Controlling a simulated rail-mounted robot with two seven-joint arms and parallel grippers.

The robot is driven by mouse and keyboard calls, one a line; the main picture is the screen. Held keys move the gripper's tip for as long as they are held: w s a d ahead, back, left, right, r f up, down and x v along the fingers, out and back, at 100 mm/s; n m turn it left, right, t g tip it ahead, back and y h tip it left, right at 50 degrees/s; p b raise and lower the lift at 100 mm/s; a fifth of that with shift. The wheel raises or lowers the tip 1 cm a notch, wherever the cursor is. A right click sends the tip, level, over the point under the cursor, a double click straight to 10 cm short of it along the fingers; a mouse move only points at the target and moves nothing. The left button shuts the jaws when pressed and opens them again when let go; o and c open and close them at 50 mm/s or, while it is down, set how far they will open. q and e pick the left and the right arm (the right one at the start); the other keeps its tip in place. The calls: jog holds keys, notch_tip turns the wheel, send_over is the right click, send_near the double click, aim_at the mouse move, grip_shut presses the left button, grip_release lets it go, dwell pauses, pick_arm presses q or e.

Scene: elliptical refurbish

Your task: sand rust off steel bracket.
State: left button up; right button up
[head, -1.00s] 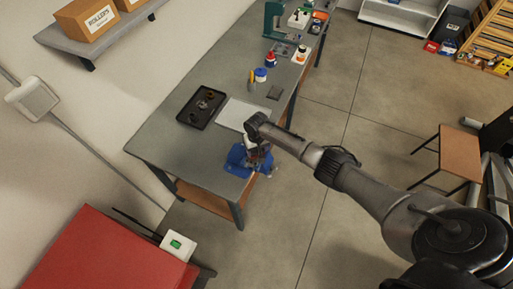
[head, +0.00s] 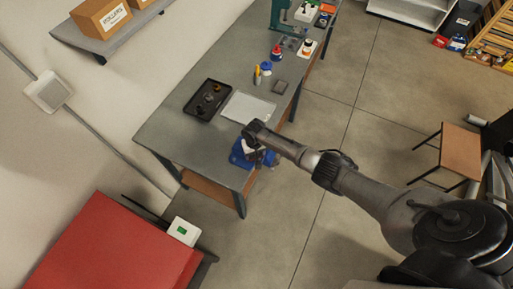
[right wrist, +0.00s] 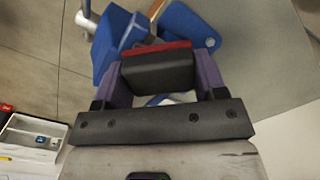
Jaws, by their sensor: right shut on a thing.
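A blue vise (head: 239,155) is fixed at the near end of the workbench; its blue body also fills the top of the right wrist view (right wrist: 113,42). My right gripper (head: 257,147) is over the vise in the head view. In the right wrist view its purple fingers are shut on a dark sanding block (right wrist: 158,72) with a red layer. A narrow brownish piece (right wrist: 148,47), perhaps the steel bracket, shows between the vise parts just beyond the block. The block hides part of it, and I cannot tell whether they touch. My left gripper is not in view.
The grey workbench (head: 180,137) carries a black tray (head: 190,108) with small parts, a pale sheet (head: 248,107), bottles (head: 276,54) and a green press (head: 282,16). A red cabinet (head: 115,245) stands at lower left. Open floor lies right of the bench.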

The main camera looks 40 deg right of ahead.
jog(key=shift+r, duration=0.1)
notch_tip(320, 180, up, 2)
jog(key=shift+r+p, duration=0.15)
jog(key=shift+p, duration=0.85)
jog(key=shift+r, duration=0.15)
notch_tip(320, 180, up, 2)
jog(key=shift+r, duration=0.6)
jog(key=shift+r, duration=0.1)
jog(key=shift+r, duration=1.4)
